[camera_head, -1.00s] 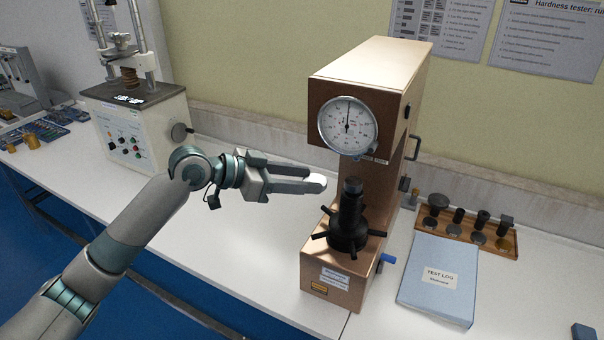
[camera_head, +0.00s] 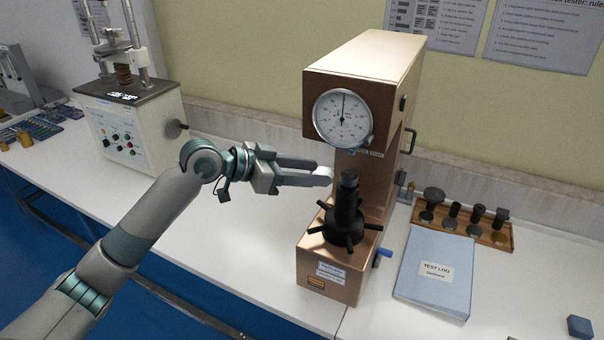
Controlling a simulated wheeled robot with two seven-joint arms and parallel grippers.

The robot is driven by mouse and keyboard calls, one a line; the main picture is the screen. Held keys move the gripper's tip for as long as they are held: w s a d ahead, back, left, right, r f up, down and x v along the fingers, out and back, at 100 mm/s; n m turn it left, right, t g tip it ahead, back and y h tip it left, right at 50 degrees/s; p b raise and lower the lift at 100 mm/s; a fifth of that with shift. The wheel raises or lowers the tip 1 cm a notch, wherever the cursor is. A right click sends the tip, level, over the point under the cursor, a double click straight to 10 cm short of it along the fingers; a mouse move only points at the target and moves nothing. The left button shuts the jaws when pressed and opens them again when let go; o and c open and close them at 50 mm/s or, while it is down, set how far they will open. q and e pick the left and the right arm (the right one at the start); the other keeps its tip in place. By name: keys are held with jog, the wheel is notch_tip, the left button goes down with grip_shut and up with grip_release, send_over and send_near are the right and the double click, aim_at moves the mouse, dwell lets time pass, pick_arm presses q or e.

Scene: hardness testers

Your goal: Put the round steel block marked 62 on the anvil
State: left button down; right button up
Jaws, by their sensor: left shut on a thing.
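My left gripper (camera_head: 318,173) comes in from the left and is shut on a small pale round steel block (camera_head: 325,175) at its fingertips. The marking on the block cannot be read. The block is held just left of the dark anvil (camera_head: 349,178), which tops the black screw post of the copper-coloured hardness tester (camera_head: 367,72). The block is near the anvil's top height; whether the two touch cannot be told. My right gripper is not in view.
The tester's round dial (camera_head: 342,118) hangs above the anvil, and spoked handwheel arms stick out below. A blue test log (camera_head: 436,272) and a wooden rack (camera_head: 494,241) of dark parts lie to the right. A white machine (camera_head: 135,125) stands at the left.

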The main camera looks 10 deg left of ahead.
aim_at(327, 172)
pick_arm(q)
jog(key=shift+w+d, duration=0.25)
jog(key=shift+d, duration=0.1)
jog(key=shift+w+d, duration=0.45)
jog(key=shift+d, duration=0.3)
jog(key=shift+w+d, duration=0.45)
jog(key=shift+d, duration=0.3)
jog(key=shift+r+p+x, duration=0.15)
jog(key=shift+x, duration=0.5)
jog(key=shift+r+p+x, duration=0.15)
jog(key=shift+x, duration=0.55)
jog(key=shift+w+d, duration=0.1)
jog(key=shift+f, duration=0.15)
jog(key=c, duration=0.9)
grip_release()
jog(key=shift+c, duration=1.1)
